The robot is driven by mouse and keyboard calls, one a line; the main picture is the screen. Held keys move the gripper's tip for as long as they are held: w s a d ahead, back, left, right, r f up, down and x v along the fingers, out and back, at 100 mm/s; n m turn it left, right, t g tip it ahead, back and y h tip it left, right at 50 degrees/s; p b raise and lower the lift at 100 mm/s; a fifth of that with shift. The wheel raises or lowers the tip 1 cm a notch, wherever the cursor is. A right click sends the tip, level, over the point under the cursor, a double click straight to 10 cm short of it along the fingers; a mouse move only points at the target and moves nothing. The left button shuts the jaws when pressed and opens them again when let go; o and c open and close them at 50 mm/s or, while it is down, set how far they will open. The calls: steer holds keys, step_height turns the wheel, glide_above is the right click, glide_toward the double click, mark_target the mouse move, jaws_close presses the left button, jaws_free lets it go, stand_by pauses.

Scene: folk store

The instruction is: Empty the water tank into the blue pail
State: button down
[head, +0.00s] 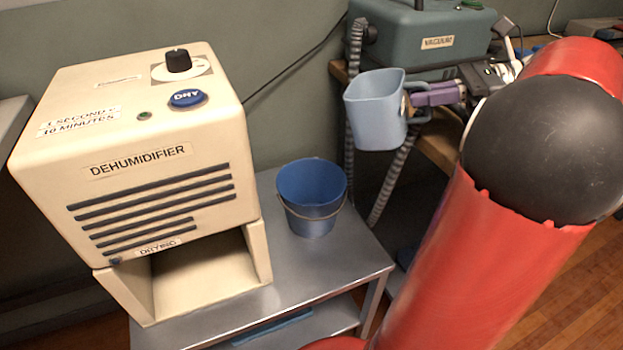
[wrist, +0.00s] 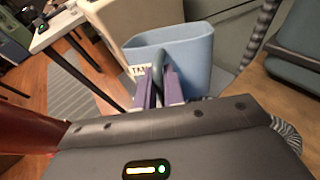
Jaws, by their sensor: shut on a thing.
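The water tank (head: 374,108) is a light blue, open-topped container with a handle on its right side. My gripper (head: 409,101) is shut on that handle and holds the tank in the air, upright or nearly so, to the right of and higher than the pail. In the wrist view the tank (wrist: 190,58) is ahead of the purple fingers (wrist: 160,85), with part of a label showing beside them. The tank's contents cannot be seen. The blue pail (head: 311,190) stands upright on the metal cart, its wire handle hanging down at the front. The pail looks empty inside.
A cream dehumidifier (head: 140,160) with an open bay at its base stands on the metal cart (head: 320,269), left of the pail. A green vacuum (head: 420,36) sits on a wooden table behind the tank, with a ribbed hose (head: 392,180) hanging down close by.

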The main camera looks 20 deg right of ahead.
steer(key=shift+s+d+r+t+y, duration=0.25)
steer(key=shift+s+d+t+y, duration=0.15)
steer(key=shift+d+y, duration=0.1)
steer(key=shift+s+d+r+t+y, duration=0.35)
steer(key=shift+s+d+t+y, duration=0.2)
steer(key=shift+y, duration=0.25)
